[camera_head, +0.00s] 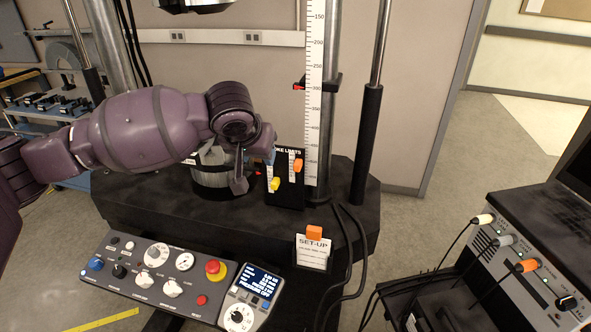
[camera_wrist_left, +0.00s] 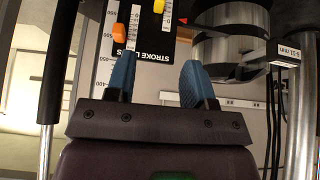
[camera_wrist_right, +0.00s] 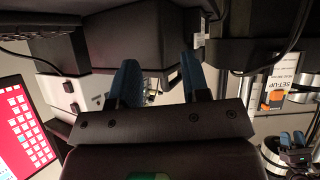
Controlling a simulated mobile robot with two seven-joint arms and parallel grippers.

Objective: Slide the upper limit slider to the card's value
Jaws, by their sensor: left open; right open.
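The black stroke limits panel (camera_head: 287,200) stands at the foot of the column, with an orange slider (camera_head: 298,165) and a yellow slider (camera_head: 274,184) on white scales. The left wrist view also shows the orange slider (camera_wrist_left: 119,33) and the yellow one (camera_wrist_left: 158,6). My left gripper (camera_wrist_left: 157,68) is open and empty in front of the panel, apart from both sliders. The white SET-UP card (camera_head: 313,252) sits below under an orange clip; its value is too small to read. My right gripper (camera_wrist_right: 160,72) is open and empty, and not in the head view.
A control box (camera_head: 165,285) with a red button and small display lies in front. A grey instrument (camera_head: 520,255) with cables stands at the right. Black cables (camera_head: 350,255) hang beside the card. A tall ruler (camera_head: 314,100) rises behind the panel.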

